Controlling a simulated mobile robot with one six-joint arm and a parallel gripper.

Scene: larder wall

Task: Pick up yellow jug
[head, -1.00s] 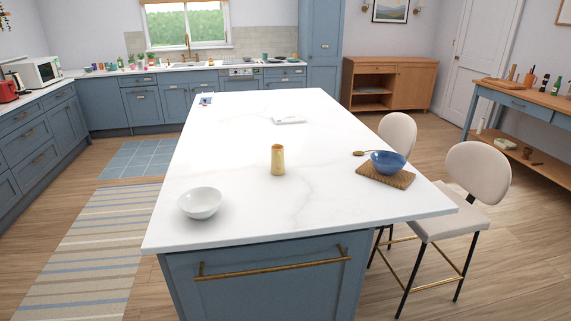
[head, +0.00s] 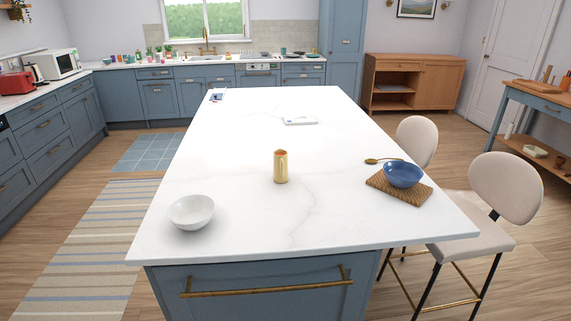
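The yellow jug (head: 281,167) stands upright near the middle of the white island top (head: 240,150). It is small and tall, with a brownish opening at the top. Nothing touches it. My gripper is not in view.
A spoon (head: 378,161) lies by the blue bowl. A white flat object (head: 300,121) lies farther back on the island. Two pale chairs (head: 505,187) stand along the right side. Floor with a striped rug (head: 112,240) is open on the left.

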